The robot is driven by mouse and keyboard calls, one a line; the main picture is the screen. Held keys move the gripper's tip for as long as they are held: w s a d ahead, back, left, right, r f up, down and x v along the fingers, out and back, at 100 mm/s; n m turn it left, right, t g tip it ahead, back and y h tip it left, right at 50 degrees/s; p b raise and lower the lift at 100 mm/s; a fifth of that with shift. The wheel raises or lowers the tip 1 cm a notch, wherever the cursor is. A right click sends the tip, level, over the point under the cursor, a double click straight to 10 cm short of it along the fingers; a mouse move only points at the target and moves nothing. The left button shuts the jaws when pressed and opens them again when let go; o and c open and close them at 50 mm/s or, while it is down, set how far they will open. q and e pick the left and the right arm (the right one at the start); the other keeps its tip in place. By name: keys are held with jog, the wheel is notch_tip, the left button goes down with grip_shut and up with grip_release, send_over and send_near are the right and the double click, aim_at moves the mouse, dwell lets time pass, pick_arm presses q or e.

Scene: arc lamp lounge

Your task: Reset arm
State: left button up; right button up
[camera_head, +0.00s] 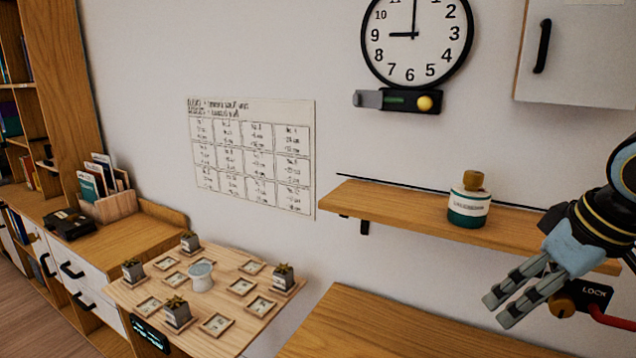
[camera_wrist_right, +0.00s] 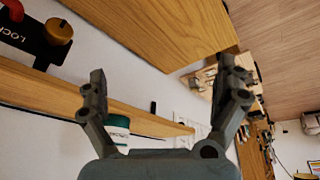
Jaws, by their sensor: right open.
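My right gripper (camera_head: 512,294) comes in from the right edge in the head view, in front of the wall shelf's right part. It also shows in the wrist view (camera_wrist_right: 165,85), where its two grey fingers stand wide apart with nothing between them. A bottle (camera_head: 468,203) with a green base, white label and wooden stopper stands upright on the wall shelf (camera_head: 400,212), left of the gripper and apart from it. Part of the bottle shows behind the fingers in the wrist view (camera_wrist_right: 117,124). My left gripper is not in either view.
A black lock box (camera_head: 592,297) with a brass knob and red cable sits beside my right gripper. A wooden surface (camera_head: 380,330) lies below the shelf. A board (camera_head: 250,325) with small potted plants and frames stands left. A clock (camera_head: 416,38) and cabinet (camera_head: 580,55) are above.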

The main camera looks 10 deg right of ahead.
jog(key=s+a+f+m+h, duration=0.1)
jog(key=s+a+f, duration=0.3)
jog(key=s, duration=0.4)
jog(key=s+a+f, duration=0.4)
jog(key=s+a, duration=0.1)
jog(key=s, duration=0.4)
jog(key=s+d+f+g+b, duration=0.15)
jog(key=f+b, duration=0.55)
jog(key=f, duration=1.5)
jog(key=s+d+f+g+b, duration=0.15)
jog(key=f+b, duration=0.65)
jog(key=f, duration=1.3)
pick_arm(q)
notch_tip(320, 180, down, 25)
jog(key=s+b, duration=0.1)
jog(key=b, duration=0.8)
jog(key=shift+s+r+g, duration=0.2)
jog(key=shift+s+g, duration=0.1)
pick_arm(e)
jog(key=s+f, duration=0.8)
jog(key=f, duration=0.4)
jog(key=s+f+m, duration=0.1)
jog(key=s+f, duration=0.8)
jog(key=f, duration=0.3)
jog(key=shift+d, duration=0.45)
